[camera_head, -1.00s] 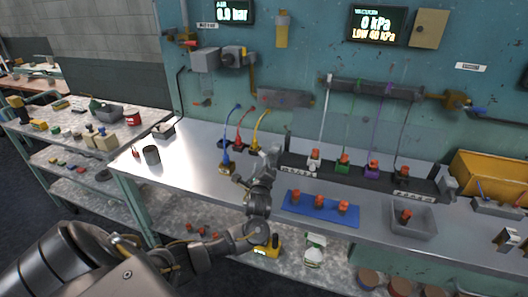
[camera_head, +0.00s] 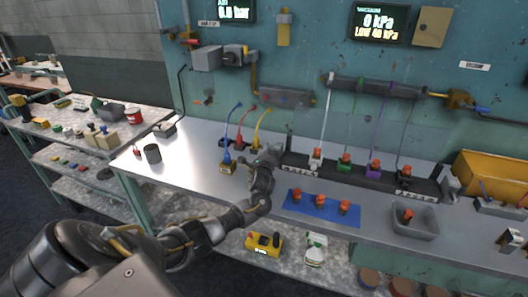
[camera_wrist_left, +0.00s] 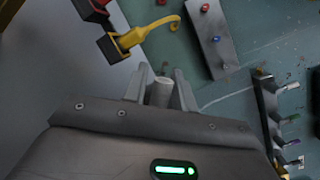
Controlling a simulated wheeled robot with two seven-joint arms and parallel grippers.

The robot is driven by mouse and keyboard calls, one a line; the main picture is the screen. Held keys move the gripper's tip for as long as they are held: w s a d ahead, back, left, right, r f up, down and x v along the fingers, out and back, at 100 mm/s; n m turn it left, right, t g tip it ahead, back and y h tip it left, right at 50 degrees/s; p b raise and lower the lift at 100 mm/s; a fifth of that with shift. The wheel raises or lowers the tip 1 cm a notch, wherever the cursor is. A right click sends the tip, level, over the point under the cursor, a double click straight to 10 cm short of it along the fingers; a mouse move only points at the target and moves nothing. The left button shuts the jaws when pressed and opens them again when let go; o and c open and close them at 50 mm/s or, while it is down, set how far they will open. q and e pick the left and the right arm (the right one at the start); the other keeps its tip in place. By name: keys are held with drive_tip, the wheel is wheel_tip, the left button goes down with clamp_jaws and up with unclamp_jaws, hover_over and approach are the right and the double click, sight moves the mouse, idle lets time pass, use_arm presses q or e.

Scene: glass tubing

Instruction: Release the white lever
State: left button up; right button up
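The small white lever (camera_head: 330,78) is at the left end of the grey wall manifold (camera_head: 375,88), above the white line, in the head view. In the left wrist view a white-tipped lever (camera_wrist_left: 292,86) stands out at the right, above green and purple ones. My left gripper (camera_head: 276,149) is over the bench, left of the black rack and well below the manifold. In the left wrist view its fingers (camera_wrist_left: 161,80) are apart, with a pale stub between them; I cannot tell what the stub is. Neither finger touches the white lever. My right gripper is not in view.
The black rack (camera_head: 440,188) holds coloured, orange-topped fittings. A blue mat (camera_head: 320,214) with orange-topped pieces and a grey tray (camera_head: 415,222) lie in front. Yellow, red and blue cables stand near my left gripper.

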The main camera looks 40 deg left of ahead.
use_arm(q)
clamp_jaws()
drive_tip(key=shift+a+f+n+p, duration=0.15)
drive_tip(key=shift+n+p, duration=0.45)
drive_tip(key=shift+s+a+f+n+g+h+p, duration=0.15)
drive_tip(key=shift+f+n+g+h+p, duration=0.2)
drive_tip(key=shift+n+p, duration=0.5)
drive_tip(key=shift+a+f+n+h, duration=0.1)
drive_tip(key=shift+f+n+h, duration=0.3)
drive_tip(key=shift+n, duration=0.75)
drive_tip(key=shift+f+n+g+h+p, duration=0.3)
drive_tip(key=shift+f+n+p, duration=0.25)
drive_tip(key=shift+n, duration=0.35)
